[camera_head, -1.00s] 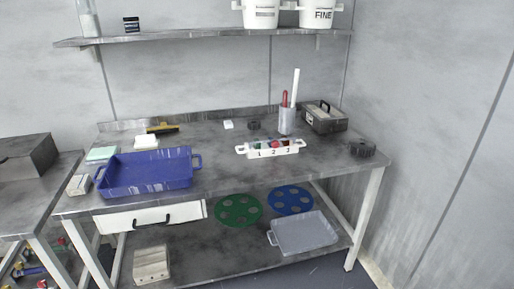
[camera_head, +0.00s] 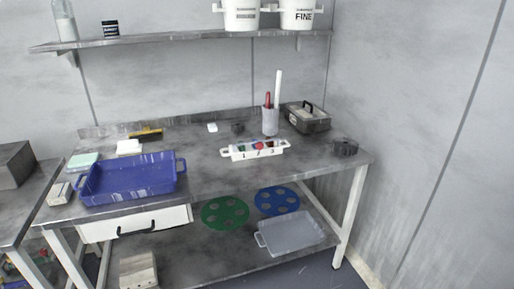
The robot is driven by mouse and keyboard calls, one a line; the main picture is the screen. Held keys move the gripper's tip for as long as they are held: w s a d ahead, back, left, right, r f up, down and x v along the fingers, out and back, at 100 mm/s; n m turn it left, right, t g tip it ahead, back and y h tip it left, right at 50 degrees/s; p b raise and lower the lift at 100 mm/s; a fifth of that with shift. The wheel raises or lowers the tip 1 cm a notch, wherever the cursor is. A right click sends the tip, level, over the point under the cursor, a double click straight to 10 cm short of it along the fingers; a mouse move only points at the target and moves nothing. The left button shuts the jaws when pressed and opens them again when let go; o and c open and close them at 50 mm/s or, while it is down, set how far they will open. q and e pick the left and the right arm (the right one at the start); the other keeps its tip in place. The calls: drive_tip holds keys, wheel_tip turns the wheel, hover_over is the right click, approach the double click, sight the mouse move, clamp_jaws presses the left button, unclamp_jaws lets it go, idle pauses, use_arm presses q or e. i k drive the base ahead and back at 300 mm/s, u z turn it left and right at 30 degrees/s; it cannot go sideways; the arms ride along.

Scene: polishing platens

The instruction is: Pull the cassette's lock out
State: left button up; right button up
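I cannot make out with certainty which thing is the cassette, and no lock can be told at this size. A white holder (camera_head: 236,155) marked 1, 2, 3 stands on the grey workbench (camera_head: 215,178), right of its middle, with small red, blue and green things in it. A white wooden-looking block (camera_head: 138,270) with dark spots sits on the lower shelf at the left. A small pale box (camera_head: 59,193) is at the bench's left end. Neither of my grippers is in view.
A blue tray (camera_head: 130,181) fills the bench's left part above a white drawer (camera_head: 135,222). Green (camera_head: 225,213) and blue discs (camera_head: 277,201) and a grey tray (camera_head: 291,235) lie below.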

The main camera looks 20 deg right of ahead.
sight(259, 146)
drive_tip(key=z, duration=0.6)
drive_tip(key=k, duration=0.5)
drive_tip(key=z, duration=0.45)
drive_tip(key=i, duration=0.7)
drive_tip(key=u, duration=1.7)
drive_tip(key=i, duration=0.3)
drive_tip(key=z, duration=0.1)
